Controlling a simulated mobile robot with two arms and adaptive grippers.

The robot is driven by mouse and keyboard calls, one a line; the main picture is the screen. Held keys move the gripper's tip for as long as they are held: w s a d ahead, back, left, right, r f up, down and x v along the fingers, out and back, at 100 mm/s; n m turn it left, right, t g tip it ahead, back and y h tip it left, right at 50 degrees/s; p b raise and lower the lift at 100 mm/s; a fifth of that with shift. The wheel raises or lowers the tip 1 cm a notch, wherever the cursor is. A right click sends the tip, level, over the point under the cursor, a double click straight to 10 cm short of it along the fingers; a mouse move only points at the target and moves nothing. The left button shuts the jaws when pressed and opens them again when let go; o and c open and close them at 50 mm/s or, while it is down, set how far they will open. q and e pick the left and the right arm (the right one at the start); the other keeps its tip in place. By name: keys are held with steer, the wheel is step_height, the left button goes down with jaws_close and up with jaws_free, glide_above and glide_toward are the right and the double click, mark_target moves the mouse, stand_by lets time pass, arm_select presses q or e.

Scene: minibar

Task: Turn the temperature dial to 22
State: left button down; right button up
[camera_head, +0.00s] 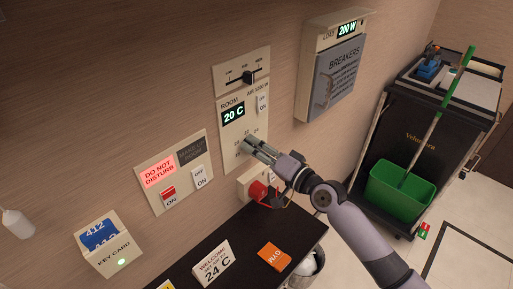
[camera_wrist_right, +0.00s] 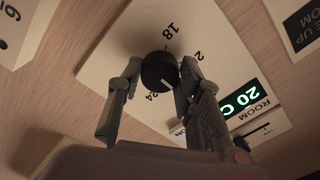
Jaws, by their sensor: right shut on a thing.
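The room panel (camera_head: 229,135) on the wall has a green display (camera_head: 234,113) reading 20 C. In the wrist view the black dial (camera_wrist_right: 158,72) shows a pale pointer line, with 18 and 24 printed around it and another number partly hidden by a finger. My right gripper (camera_head: 250,145) covers the dial in the head view. In the wrist view its two fingers (camera_wrist_right: 157,78) stand on either side of the dial, shut on it. The display also shows in the wrist view (camera_wrist_right: 241,99). My left gripper is not in view.
A red plug (camera_head: 259,190) and its socket sit just below my right gripper. A dark shelf (camera_head: 233,249) below holds a card reading 24 C (camera_head: 214,264). A breaker box (camera_head: 333,75) is at upper right; a cart (camera_head: 412,145) with a green bucket stands right.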

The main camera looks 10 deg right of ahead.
stand_by(0.5)
steer(key=o, duration=1.2)
steer(key=v, duration=1.2)
